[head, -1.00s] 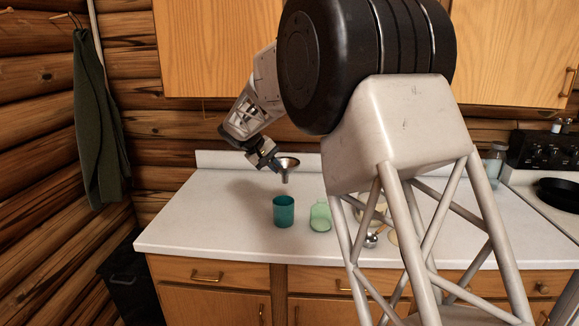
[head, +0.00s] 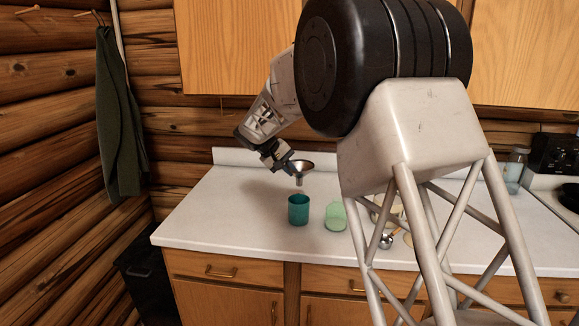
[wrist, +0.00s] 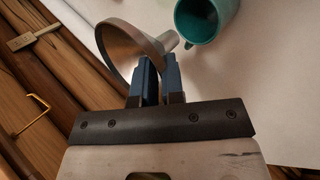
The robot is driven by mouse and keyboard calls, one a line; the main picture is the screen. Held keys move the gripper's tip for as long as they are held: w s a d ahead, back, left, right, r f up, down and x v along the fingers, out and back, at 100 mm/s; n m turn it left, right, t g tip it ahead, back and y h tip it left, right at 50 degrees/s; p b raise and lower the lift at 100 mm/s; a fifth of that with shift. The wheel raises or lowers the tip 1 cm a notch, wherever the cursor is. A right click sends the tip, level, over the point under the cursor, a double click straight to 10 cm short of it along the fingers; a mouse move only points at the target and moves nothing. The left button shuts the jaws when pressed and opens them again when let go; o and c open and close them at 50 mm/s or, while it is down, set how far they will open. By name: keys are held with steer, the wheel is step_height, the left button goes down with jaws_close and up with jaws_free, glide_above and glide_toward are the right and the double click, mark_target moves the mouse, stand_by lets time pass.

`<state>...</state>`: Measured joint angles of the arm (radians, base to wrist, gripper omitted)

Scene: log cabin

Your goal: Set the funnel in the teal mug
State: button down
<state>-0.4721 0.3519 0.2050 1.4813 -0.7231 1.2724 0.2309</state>
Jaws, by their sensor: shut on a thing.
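The funnel (head: 302,168) is metal with a wide cone and a narrow spout. My gripper (head: 285,163) is shut on the funnel's rim and holds it above the counter, spout down. The teal mug (head: 298,213) stands upright on the counter just below the spout, and the spout appears above its opening, apart from it or at its rim. In the wrist view, the funnel (wrist: 130,50) is at my gripper's fingers (wrist: 158,80), and the teal mug (wrist: 200,18) shows its open mouth beside the spout tip.
A pale green jar (head: 336,217) stands just right of the mug. A metal ball-like object (head: 386,241) lies further right, partly behind my arm. The white counter (head: 215,215) is clear left of the mug. A glass jar (head: 515,170) stands far right.

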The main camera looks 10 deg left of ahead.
glide_above(289, 201)
steer(key=shift+s+d+f, duration=0.1)
steer(key=shift+s+f, duration=0.05)
steer(key=shift+f, duration=1.9)
steer(key=shift+f, duration=2.8)
stand_by(1.0)
steer(key=c, duration=1.2)
jaws_free()
steer(key=shift+f, duration=0.1)
steer(key=shift+o, duration=0.3)
steer(key=shift+f, duration=0.1)
steer(key=shift+s+f, duration=0.15)
steer(key=shift+f, duration=0.25)
steer(key=shift+c, duration=0.2)
steer(key=shift+o, duration=0.2)
steer(key=v, duration=0.8)
steer(key=shift+r, duration=0.6)
